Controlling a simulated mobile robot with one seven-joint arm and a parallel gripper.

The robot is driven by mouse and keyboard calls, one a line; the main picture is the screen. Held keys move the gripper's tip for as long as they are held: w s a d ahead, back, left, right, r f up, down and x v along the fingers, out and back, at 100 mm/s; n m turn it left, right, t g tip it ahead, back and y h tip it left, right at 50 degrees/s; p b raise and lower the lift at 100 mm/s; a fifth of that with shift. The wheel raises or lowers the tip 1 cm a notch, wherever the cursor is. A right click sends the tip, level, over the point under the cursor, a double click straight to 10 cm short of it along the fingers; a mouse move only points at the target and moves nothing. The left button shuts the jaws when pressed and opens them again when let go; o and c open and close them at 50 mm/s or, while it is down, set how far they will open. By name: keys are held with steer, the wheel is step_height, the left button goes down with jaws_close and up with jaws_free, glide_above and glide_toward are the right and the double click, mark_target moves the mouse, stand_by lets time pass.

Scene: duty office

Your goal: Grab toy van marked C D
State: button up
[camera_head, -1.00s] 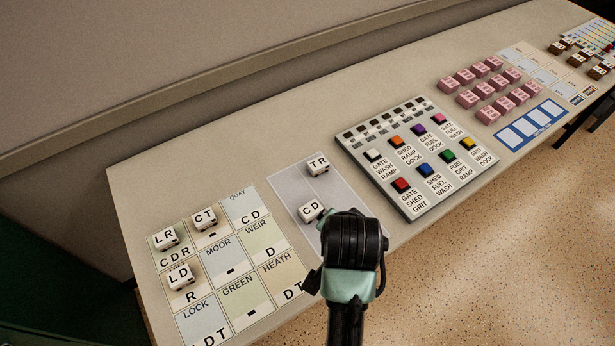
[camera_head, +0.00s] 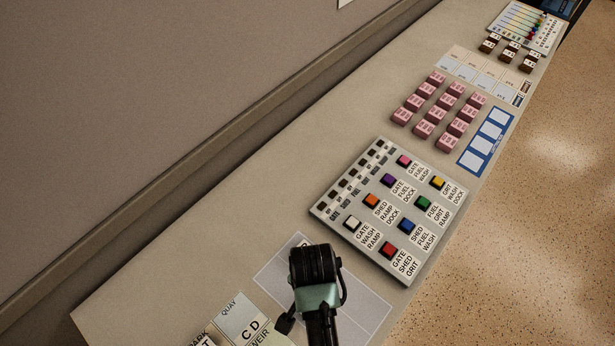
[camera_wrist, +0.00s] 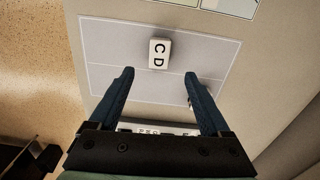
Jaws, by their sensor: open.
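The toy van marked C D (camera_wrist: 159,54) is a small white block with black letters in the wrist view. It lies on the grey mat (camera_wrist: 105,45), beyond my fingertips and roughly centred between them. My gripper (camera_wrist: 158,75) is open, its two dark blue fingers apart with nothing between them at the tips. In the head view my gripper (camera_head: 312,255) is over the grey mat (camera_head: 357,305), and my arm hides the van there.
A panel of coloured buttons (camera_head: 392,214) lies right of the mat. Pink blocks (camera_head: 437,112) and dark blocks (camera_head: 513,50) are farther along the desk. A labelled grid (camera_head: 240,322) is at lower left. A wall runs along the desk's back.

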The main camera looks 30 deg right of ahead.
steer(key=shift+s+a+f+p, duration=0.1)
steer(key=shift+f+p, duration=0.1)
steer(key=shift+f, duration=2.2)
steer(key=shift+s+f+p, duration=0.1)
steer(key=shift+f+p, duration=0.05)
steer(key=shift+f, duration=2.25)
jaws_close()
